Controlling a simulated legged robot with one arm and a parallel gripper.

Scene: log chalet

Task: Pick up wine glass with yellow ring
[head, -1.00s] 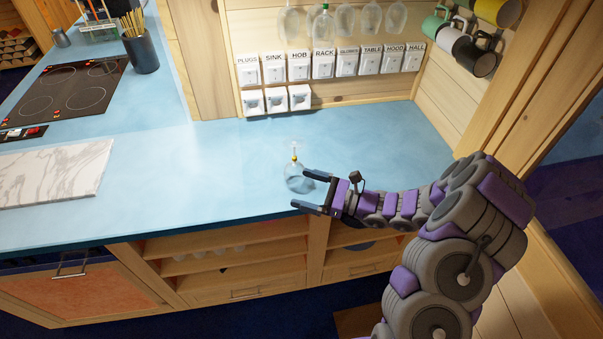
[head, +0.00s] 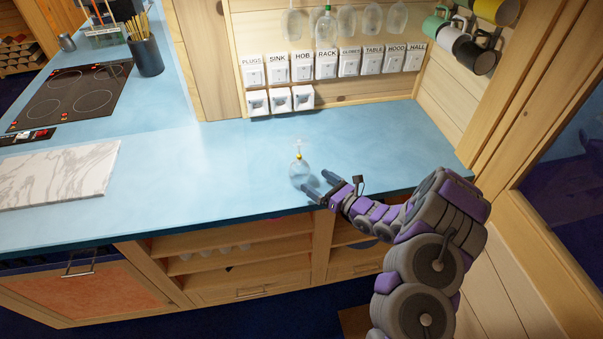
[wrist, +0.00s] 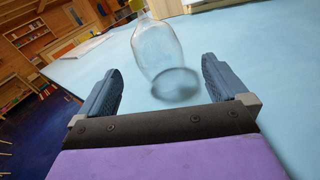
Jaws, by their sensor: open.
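The wine glass (head: 299,172) stands upside down on the blue counter, its clear bowl at the bottom and its stem up. The yellow ring (head: 299,156) sits around the stem just above the bowl. In the wrist view the glass bowl (wrist: 158,50) is ahead of my gripper, roughly centred between the fingers, with the ring (wrist: 137,5) at the top edge. My gripper (head: 318,186) is open and empty, just right of and in front of the glass. In the wrist view both fingers of my gripper (wrist: 160,88) are spread apart. The glass's foot is out of the wrist view.
The blue counter (head: 230,160) is clear around the glass. A marble board (head: 60,175) and a black hob (head: 70,92) lie to the left. Labelled switches (head: 325,66) line the back wall below hanging glasses (head: 346,20). Mugs (head: 470,45) hang at the right.

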